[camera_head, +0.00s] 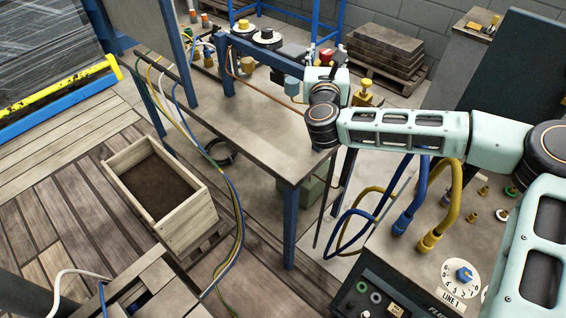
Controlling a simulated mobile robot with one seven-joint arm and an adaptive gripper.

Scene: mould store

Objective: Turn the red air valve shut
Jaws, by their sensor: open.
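A red part (325,56), which looks like the red air valve, shows at the back of the grey-brown bench (265,125), just beyond my wrist. Only a small piece of it is visible, so I cannot tell which way its handle is turned. My gripper (324,68) is at the far end of my pale green arm, over the bench's back right part and close to the red part. It is open. The wrist covers much of the jaws, and I cannot tell whether they touch the red part or stand around it.
Yellow- and black-topped fittings (265,36) and a copper-coloured pipe (270,92) line the bench's back. A yellow fitting (366,92) stands right of my wrist. A control cabinet with a numbered dial (463,275) is at lower right. A wooden crate (188,222) stands on the floor.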

